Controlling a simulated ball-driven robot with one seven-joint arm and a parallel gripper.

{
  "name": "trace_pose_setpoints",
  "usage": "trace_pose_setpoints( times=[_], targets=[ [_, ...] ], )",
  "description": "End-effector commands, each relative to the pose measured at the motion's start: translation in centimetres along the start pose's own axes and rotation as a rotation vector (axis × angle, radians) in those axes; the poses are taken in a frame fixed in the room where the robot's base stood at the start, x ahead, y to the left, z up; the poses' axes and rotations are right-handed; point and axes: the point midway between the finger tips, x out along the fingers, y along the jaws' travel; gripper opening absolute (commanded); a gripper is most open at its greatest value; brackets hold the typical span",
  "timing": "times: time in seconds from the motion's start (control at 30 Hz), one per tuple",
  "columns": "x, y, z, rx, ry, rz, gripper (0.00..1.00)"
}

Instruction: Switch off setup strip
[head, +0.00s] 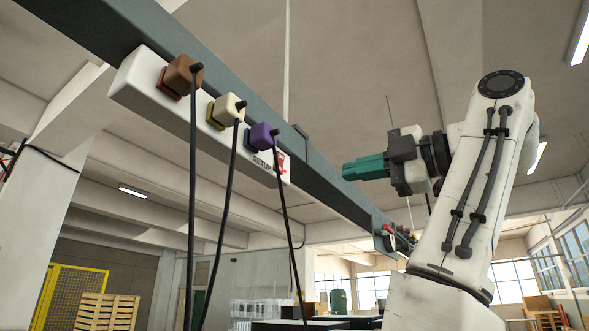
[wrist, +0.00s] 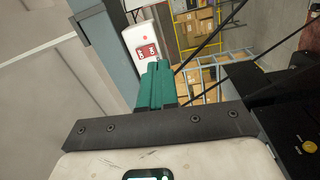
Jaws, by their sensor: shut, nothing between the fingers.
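The white setup strip (head: 136,76) is mounted on a dark beam overhead, with "SETUP" lettering near its right end. Its red switch (head: 282,163) is at that end, partly cut by the strip's edge from this angle. In the wrist view the strip (wrist: 140,36) shows its red switch (wrist: 147,51) just beyond my fingertips. My gripper (head: 346,171) has teal fingers, shut and empty. It is right of the switch in the head view, pointing left, with a gap between. In the wrist view the gripper (wrist: 156,64) appears just below the switch. The switch position is unclear.
Brown (head: 181,75), cream (head: 226,111) and purple (head: 262,137) plugs sit in the strip, with dark cords hanging down. Another strip (head: 385,243) with red parts is farther along the beam (head: 325,180). Shelving with boxes (wrist: 198,85) is beyond.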

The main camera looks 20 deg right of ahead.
Motion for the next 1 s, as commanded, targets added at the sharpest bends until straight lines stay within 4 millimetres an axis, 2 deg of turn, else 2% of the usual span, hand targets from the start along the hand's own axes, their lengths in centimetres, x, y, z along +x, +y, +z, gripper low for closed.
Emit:
trace_pose_setpoints(
  times=[0.03, 0.1, 0.2, 0.57, 0.77, 1.0],
  targets=[
    [-0.8, 1.4, -0.9, -0.032, 0.017, 0.017, 0.0],
    [-1.6, 2.6, -1.6, -0.067, 0.034, 0.032, 0.0],
    [-2.1, 3.5, -2.2, -0.094, 0.045, 0.044, 0.0],
    [-2.2, 3.7, -2.3, -0.099, 0.047, 0.046, 0.0],
    [-1.2, 4.1, -2.4, -0.098, 0.05, 0.047, 0.0],
    [1.7, 4.4, -2.6, -0.095, 0.052, 0.044, 0.0]
  ],
)
